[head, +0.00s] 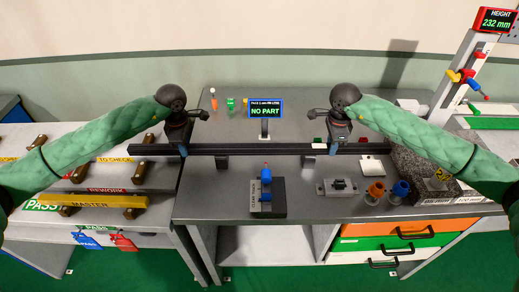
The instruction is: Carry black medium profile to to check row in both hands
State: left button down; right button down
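The black medium profile (260,149) is a long dark bar lying level from left to right above the grey bench. My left gripper (183,149) points down onto its left part, and my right gripper (334,148) onto its right part. Both appear shut on the bar, though the fingertips are small and partly hidden. Two small supports (222,163) show just below the bar; I cannot tell whether it touches them. The to check row, marked by a yellow TO CHECK label (115,160), is on the left table, with brown rests (149,140).
A black block with a blue device (265,190) stands in front of the profile. A NO PART display (266,109) stands behind it. A height gauge (468,75) stands right.

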pick_arm(q)
jog(key=shift+r, duration=0.2)
pick_arm(e)
jog(key=shift+r, duration=0.15)
